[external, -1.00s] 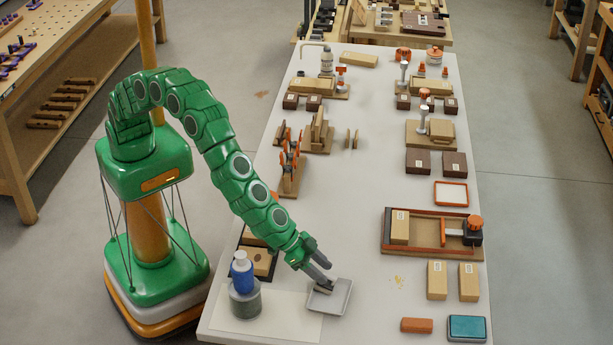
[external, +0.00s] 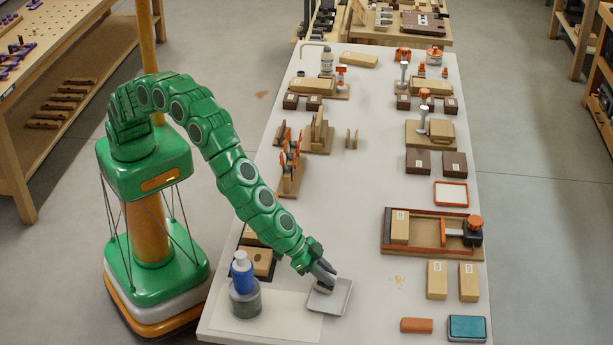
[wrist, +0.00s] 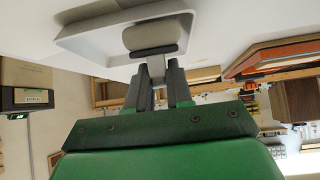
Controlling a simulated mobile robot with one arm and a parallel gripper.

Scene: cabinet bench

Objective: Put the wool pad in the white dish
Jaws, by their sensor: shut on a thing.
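The wool pad (external: 325,290) is a small grey-beige rounded block. It sits within the outline of the white dish (external: 343,300), a shallow tray with raised edges, on the near part of the bench. My gripper (external: 325,277) is low over the dish with its fingers together on the pad. In the wrist view my gripper (wrist: 158,82) is shut on a narrow part of the wool pad (wrist: 155,35), and the white dish (wrist: 95,52) frames it. I cannot tell whether the pad touches the dish floor.
A clamp tray (external: 430,248), wooden blocks (external: 437,280), an orange block (external: 417,325) and a teal box (external: 467,328) lie right. Bare bench separates them from the dish.

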